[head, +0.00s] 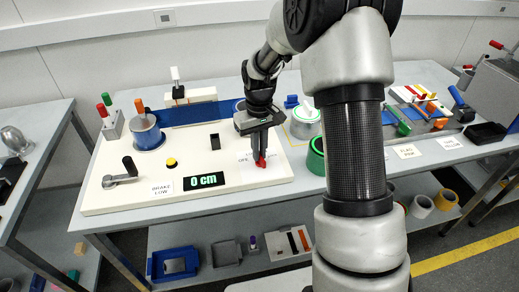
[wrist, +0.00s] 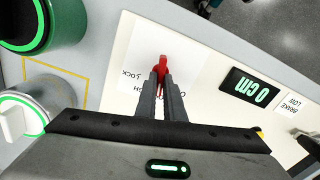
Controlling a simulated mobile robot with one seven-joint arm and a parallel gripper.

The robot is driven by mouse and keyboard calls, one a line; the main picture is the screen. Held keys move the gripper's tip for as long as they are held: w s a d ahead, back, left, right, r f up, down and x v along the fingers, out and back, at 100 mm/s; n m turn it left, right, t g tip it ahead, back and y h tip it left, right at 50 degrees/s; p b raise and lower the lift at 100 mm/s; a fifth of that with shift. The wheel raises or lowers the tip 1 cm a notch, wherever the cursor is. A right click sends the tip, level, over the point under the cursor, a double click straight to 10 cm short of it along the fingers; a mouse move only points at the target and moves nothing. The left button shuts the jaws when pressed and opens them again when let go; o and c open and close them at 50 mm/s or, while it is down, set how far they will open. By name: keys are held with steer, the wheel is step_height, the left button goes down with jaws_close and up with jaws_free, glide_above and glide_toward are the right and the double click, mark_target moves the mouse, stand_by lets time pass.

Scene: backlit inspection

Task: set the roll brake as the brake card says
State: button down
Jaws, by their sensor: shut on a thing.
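The brake card (head: 161,188) lies on the white board (head: 95,200) and reads "BRAKE LOW"; the wrist view shows it upside down (wrist: 290,103). My gripper (head: 260,158) points down at the board's right part, its fingers shut on a small red lever (wrist: 162,66). The lever's red tip shows below the fingers in the head view (head: 261,162). The lever stands on a white plate (wrist: 140,45) with partly hidden lettering, seemingly "OPEN" and "LOCK". A grey block with a red and a green handle (head: 110,122) stands at the board's left; I cannot tell which part is the brake.
A display (head: 206,180) reads "0 cm". A black-knobbed crank (head: 122,174), a yellow button (head: 171,162) and a blue roll (head: 146,133) with a blue web (head: 200,112) share the board. Green-ringed containers (wrist: 45,20) stand close to the right.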

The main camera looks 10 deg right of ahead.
steer(key=shift+w+r+n, duration=0.1)
steer(key=shift+n, duration=0.5)
steer(key=c, duration=1.9)
jaws_free()
steer(key=shift+o, duration=0.2)
step_height(320, 180, up, 17)
steer(key=p, duration=0.1)
steer(key=shift+r+p, duration=0.2)
steer(key=shift+p, duration=0.15)
